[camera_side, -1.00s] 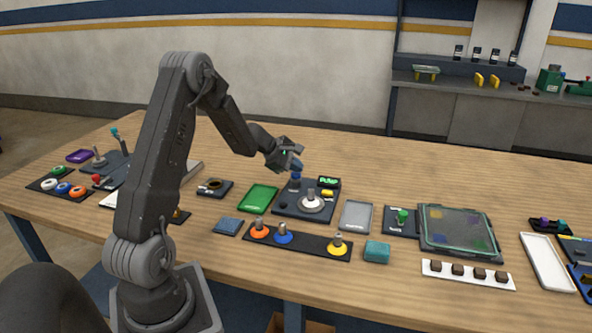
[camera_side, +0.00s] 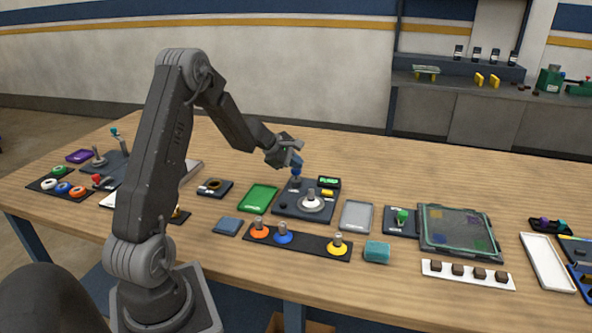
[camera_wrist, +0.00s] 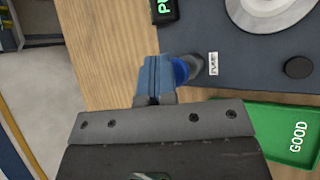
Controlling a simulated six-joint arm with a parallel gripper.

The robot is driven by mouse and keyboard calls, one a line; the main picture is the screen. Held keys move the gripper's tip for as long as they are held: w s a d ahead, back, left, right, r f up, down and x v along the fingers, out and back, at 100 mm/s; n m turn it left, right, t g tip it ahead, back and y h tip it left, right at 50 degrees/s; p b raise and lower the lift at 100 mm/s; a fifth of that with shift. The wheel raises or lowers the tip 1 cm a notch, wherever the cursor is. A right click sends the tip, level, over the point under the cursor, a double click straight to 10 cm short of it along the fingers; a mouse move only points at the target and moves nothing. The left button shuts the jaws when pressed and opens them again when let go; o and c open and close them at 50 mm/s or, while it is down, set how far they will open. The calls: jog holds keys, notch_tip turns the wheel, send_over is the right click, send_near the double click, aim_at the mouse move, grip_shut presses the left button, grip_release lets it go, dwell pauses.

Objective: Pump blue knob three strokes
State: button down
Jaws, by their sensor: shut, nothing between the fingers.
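The blue knob (camera_side: 296,171) stands on a short grey stem at the back left of a dark plate (camera_side: 285,208). My gripper (camera_side: 298,162) is shut, with its fingertips at the top of the knob; whether they touch it I cannot tell. In the wrist view the shut blue-padded fingers (camera_wrist: 152,76) partly cover the blue knob (camera_wrist: 181,70), which shows just to their right. No object sits between the fingers.
The same plate carries a round silver-white disc (camera_side: 312,204) and a small green-lit display (camera_side: 328,182). A green tray (camera_side: 258,198) lies to its left and a grey tray (camera_side: 356,215) to its right. The table behind is bare.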

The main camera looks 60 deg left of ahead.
aim_at(296, 171)
jog(key=shift+r, duration=0.7)
jog(key=shift+r, duration=2.55)
dwell(0.5)
notch_tip(296, 171, up, 4)
jog(key=shift+f, duration=0.1)
jog(key=shift+f, duration=0.15)
jog(key=shift+f, duration=4.3)
